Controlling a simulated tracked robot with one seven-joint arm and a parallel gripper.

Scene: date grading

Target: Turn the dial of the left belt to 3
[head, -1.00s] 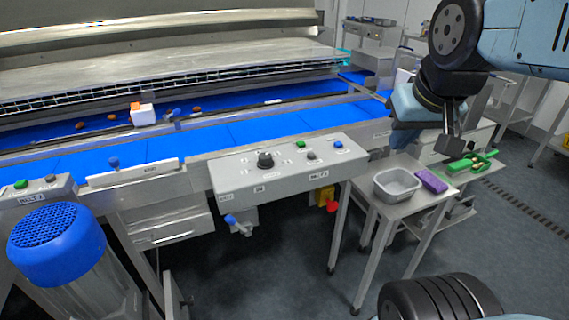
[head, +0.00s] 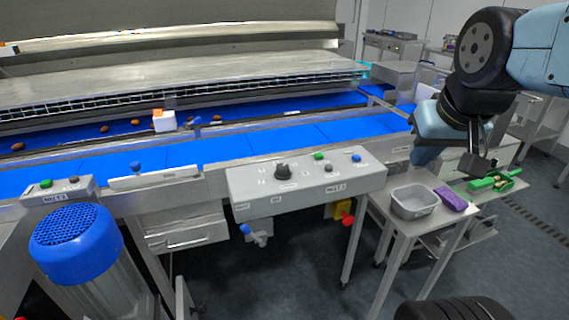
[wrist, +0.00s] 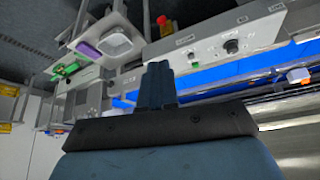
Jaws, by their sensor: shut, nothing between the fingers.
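A grey control box (head: 305,190) stands at the front of the blue belts, mid-picture in the head view. On it is a black dial (head: 282,170) with marks around it, too small to read. The dial also shows in the wrist view (wrist: 231,46). A second control box (head: 58,193) at the left shows a green and a dark button; no dial is seen on its visible part. I cannot read either label surely. My gripper (head: 478,163) is shut and empty, high at the right, well away from the dial; its fingers show in the wrist view (wrist: 157,68).
A small side table (head: 398,208) holds a grey bin (head: 413,203) and a purple thing (head: 452,198). A green tool (head: 492,182) lies beyond. A red knob (head: 347,218) and blue-handled valve (head: 246,229) sit below the box. A blue-capped motor (head: 75,243) stands front left.

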